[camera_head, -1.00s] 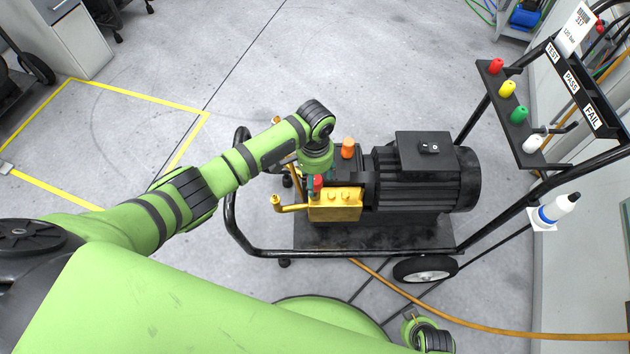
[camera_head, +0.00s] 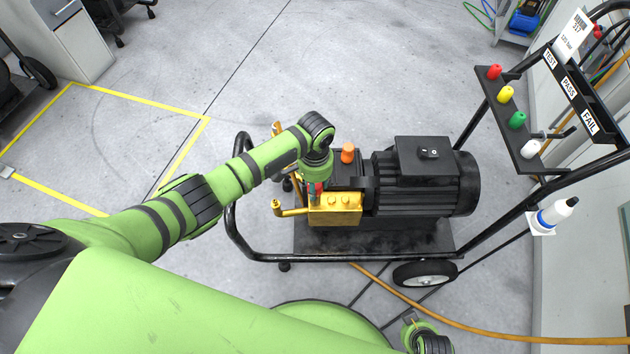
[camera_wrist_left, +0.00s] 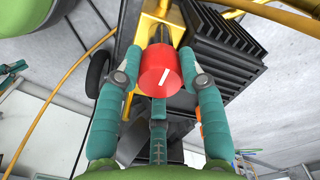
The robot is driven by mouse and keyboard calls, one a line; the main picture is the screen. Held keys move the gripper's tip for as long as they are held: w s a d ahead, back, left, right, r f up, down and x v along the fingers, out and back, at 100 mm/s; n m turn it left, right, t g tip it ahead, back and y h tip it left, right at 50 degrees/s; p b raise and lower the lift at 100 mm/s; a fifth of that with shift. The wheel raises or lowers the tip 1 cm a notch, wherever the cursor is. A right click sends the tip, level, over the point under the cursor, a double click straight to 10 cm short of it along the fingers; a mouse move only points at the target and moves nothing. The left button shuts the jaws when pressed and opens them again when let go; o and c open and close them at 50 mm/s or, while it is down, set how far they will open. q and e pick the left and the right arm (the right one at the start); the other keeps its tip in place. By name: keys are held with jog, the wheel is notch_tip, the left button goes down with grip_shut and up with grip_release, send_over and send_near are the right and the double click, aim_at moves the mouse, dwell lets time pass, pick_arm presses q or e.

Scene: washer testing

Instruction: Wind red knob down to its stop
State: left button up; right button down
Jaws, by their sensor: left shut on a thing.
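In the head view the knob (camera_head: 317,189) is partly hidden by my left wrist, at the left end of the yellow block (camera_head: 336,208) on the pump cart. My left gripper (camera_head: 315,184) reaches down onto it from above. My right gripper (camera_head: 412,318) shows only in part at the bottom edge, and its fingers are too small to tell.
An orange cap (camera_head: 347,153) and the black motor (camera_head: 424,178) sit close by on the cart. The cart's black tube frame (camera_head: 232,215) rings them. A rack with coloured caps (camera_head: 511,118) and a white bottle (camera_head: 556,212) stand at right. An orange hose (camera_head: 470,327) crosses the floor.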

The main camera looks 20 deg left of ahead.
dwell(0.3)
pick_arm(q)
jog(key=o, duration=1.2)
jog(key=shift+c, duration=0.2)
notch_tip(320, 180, up, 12)
jog(key=shift+s+f, duration=0.1)
